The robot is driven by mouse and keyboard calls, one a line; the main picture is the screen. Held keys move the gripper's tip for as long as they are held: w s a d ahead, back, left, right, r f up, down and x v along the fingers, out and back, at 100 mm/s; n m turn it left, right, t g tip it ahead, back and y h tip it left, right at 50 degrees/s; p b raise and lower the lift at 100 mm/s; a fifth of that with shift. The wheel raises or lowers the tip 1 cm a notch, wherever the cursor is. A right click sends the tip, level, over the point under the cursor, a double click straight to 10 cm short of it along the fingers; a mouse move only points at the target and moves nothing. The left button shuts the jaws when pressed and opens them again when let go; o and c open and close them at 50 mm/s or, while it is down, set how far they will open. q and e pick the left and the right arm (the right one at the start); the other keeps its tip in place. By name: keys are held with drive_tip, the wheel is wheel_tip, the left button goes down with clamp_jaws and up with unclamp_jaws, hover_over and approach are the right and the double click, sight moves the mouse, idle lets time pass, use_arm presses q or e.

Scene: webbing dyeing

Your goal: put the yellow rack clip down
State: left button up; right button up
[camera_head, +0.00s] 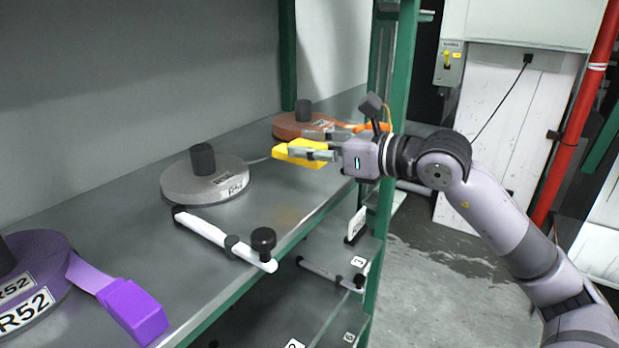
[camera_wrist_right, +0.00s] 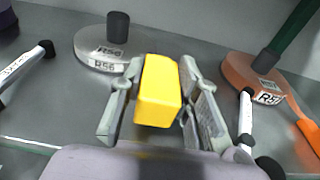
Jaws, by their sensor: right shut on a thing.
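The yellow rack clip (camera_head: 302,153) is a small yellow block held in my right gripper (camera_head: 318,154). The right wrist view shows the clip (camera_wrist_right: 158,92) between the two fingers of the gripper (camera_wrist_right: 158,105), which is shut on it. In the head view the clip is near the shelf's front edge, between the grey webbing roll (camera_head: 204,180) and the orange roll (camera_head: 305,126). I cannot tell whether the clip touches the shelf. My left gripper is not in view.
A white bar with a black knob (camera_head: 225,238) lies on the shelf (camera_head: 150,250) before the grey roll. A purple roll (camera_head: 35,262) with a purple clip (camera_head: 134,311) is at the lower left. A green post (camera_head: 398,90) stands behind my right gripper. A lower shelf is below.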

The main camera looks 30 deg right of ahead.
sight(310, 192)
drive_tip(key=shift+f, duration=1.3)
wheel_tip(310, 192, down, 2)
drive_tip(key=shift+f+p, duration=0.1)
drive_tip(key=shift+p, duration=0.35)
drive_tip(key=shift+f, duration=0.5)
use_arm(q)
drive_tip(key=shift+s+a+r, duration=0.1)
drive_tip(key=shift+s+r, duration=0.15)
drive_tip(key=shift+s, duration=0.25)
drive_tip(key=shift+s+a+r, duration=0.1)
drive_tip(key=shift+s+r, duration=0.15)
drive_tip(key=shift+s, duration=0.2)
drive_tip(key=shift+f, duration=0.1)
use_arm(e)
drive_tip(key=shift+f, duration=0.1)
drive_tip(key=shift+f, duration=0.1)
drive_tip(key=o, duration=1.2)
drive_tip(key=shift+c, duration=0.2)
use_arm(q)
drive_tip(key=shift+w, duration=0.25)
